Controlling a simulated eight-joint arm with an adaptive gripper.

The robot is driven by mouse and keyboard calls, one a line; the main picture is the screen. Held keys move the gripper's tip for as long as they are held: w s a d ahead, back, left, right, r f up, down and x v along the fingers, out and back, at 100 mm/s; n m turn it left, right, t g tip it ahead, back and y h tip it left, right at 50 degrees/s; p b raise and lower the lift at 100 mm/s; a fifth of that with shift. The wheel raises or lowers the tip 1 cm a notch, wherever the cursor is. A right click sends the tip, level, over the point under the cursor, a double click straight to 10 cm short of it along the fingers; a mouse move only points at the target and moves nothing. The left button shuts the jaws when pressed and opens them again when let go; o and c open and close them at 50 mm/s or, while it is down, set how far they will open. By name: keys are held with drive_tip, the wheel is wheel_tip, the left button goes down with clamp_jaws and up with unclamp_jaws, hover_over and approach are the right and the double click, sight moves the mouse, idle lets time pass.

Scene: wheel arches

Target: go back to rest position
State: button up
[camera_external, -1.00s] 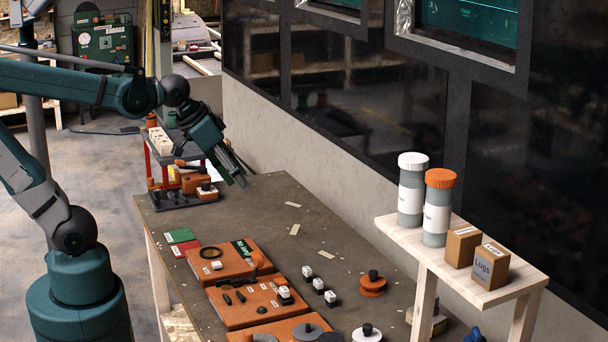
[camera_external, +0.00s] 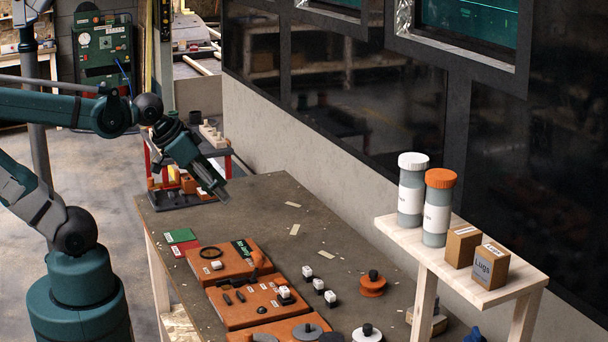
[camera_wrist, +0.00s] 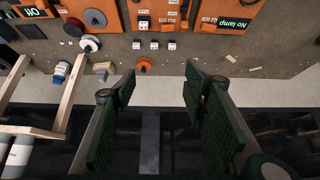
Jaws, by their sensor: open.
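My gripper (camera_external: 222,190) is above the far left end of the workbench (camera_external: 285,225) in the external view, angled down to the right. In the wrist view my gripper (camera_wrist: 160,90) shows two dark green fingers spread wide apart, with nothing between them. The gripper is open and empty. Parts of the dark base and orange blocks at the bench's far end are hidden behind it in the external view.
Orange panels (camera_external: 228,264) with small parts lie along the bench's near left side. A wooden shelf (camera_external: 470,275) holds two bottles and two boxes at the right. Black cubes with white tops (camera_external: 318,284) and an orange knob (camera_external: 373,287) stand mid-bench. A wall runs behind.

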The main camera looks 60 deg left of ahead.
drive_tip(key=shift+f+b, duration=2.3)
drive_tip(key=shift+f, duration=0.1)
